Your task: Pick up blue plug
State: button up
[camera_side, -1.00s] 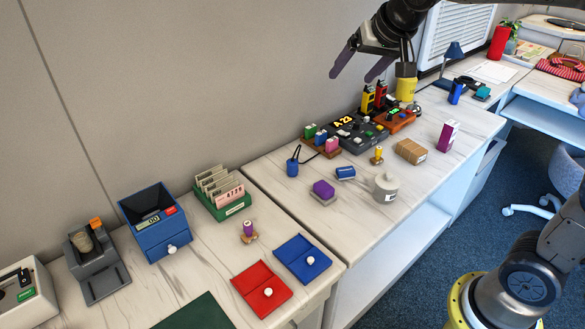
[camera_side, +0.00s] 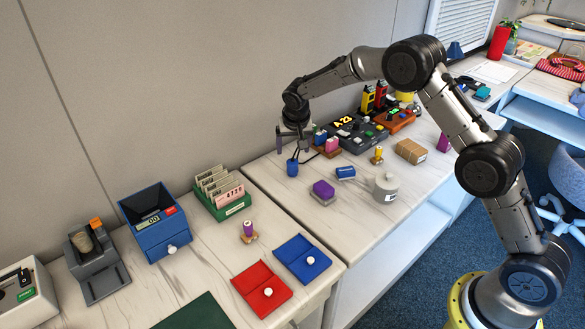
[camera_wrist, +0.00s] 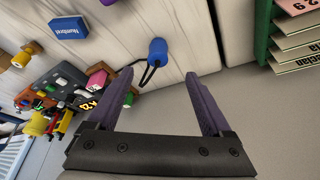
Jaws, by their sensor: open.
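The blue plug (camera_side: 292,168) is a small blue cylinder with a thin dark cord, standing on the white marbled desk near the wall. In the wrist view the blue plug (camera_wrist: 158,50) lies ahead of and between the two purple fingers, beyond their tips, with its dark cord looping toward the left. My gripper (camera_side: 292,142) is above the plug in the side view, pointing down, apart from it. In the wrist view my gripper (camera_wrist: 157,80) has its fingers spread wide with nothing between them. One fingertip partly overlaps the background devices in the side view.
A rack with coloured blocks (camera_side: 332,146) and a dark console (camera_side: 358,132) stand right of the plug. A purple block (camera_side: 323,191), a blue box (camera_side: 345,173) and a grey lidded pot (camera_side: 386,187) are nearby. A green card holder (camera_side: 236,209) stands left. The desk just before the plug is clear.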

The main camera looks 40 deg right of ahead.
aim_at(293, 162)
jog(key=x, duration=0.6)
jog(key=shift+f, duration=0.1)
jog(key=shift+d+x, duration=0.15)
jog(key=shift+x, duration=1.2)
jog(key=shift+d+x, duration=0.15)
jog(key=shift+x, duration=1.15)
jog(key=shift+w, duration=0.15)
grip_shut()
